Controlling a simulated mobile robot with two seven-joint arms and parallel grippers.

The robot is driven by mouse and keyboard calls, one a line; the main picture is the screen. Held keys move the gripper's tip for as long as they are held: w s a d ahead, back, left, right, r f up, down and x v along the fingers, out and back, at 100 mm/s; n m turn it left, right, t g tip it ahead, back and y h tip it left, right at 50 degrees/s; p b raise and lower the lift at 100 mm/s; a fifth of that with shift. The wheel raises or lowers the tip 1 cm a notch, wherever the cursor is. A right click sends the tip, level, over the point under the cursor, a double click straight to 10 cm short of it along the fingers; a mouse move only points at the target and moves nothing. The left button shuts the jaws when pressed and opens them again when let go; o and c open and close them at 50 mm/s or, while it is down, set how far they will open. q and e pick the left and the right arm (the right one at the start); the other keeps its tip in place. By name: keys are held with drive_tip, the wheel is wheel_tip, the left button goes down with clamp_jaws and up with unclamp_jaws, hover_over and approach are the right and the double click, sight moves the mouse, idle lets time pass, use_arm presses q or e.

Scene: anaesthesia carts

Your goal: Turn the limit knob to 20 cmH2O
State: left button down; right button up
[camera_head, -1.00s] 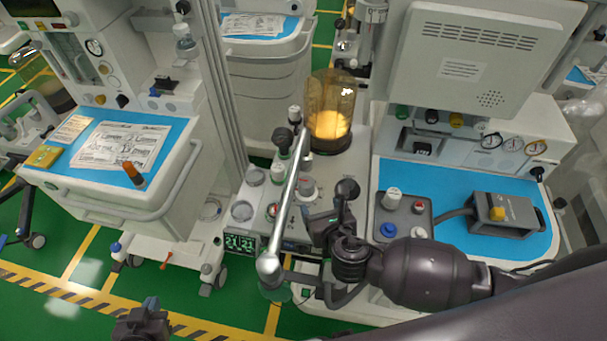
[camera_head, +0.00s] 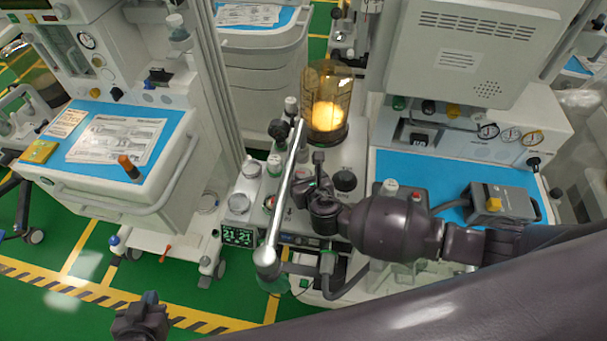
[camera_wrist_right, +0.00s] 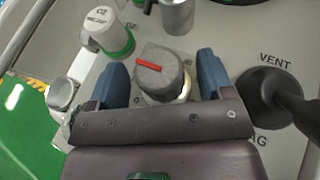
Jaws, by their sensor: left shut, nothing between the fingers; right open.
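A grey knob with a red pointer line (camera_wrist_right: 158,80) stands between the blue fingertips of my right gripper (camera_wrist_right: 162,80) in the right wrist view. The red line lies nearly level across its top. The fingers are open, one on each side, with visible gaps. No scale or label for this knob is readable. In the head view my right gripper (camera_head: 313,190) is over the machine's control panel and hides the knob. A green-digit display (camera_head: 238,236) at the panel's front seems to read 21 and 21. My left gripper (camera_head: 140,318) is shut and empty, low at the left.
A black lever (camera_wrist_right: 275,95) by the VENT label is close right of the gripper. A green-ringed O2 knob (camera_wrist_right: 108,32) is at the left. A silver tube (camera_head: 287,190) and an amber bellows dome (camera_head: 327,105) stand near my right gripper.

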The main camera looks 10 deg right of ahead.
drive_tip(key=shift+w+f, duration=0.15)
drive_tip(key=shift+w, duration=0.25)
drive_tip(key=c, duration=0.9)
drive_tip(key=shift+c, duration=0.2)
drive_tip(key=shift+a+m+h, duration=0.1)
drive_tip(key=shift+m+h, duration=0.3)
drive_tip(key=shift+h, duration=0.1)
drive_tip(key=shift+m+h, duration=0.5)
drive_tip(key=shift+h, duration=0.1)
drive_tip(key=shift+m+g+h, duration=0.5)
drive_tip(key=shift+m+h, duration=1.5)
drive_tip(key=shift+h, duration=0.2)
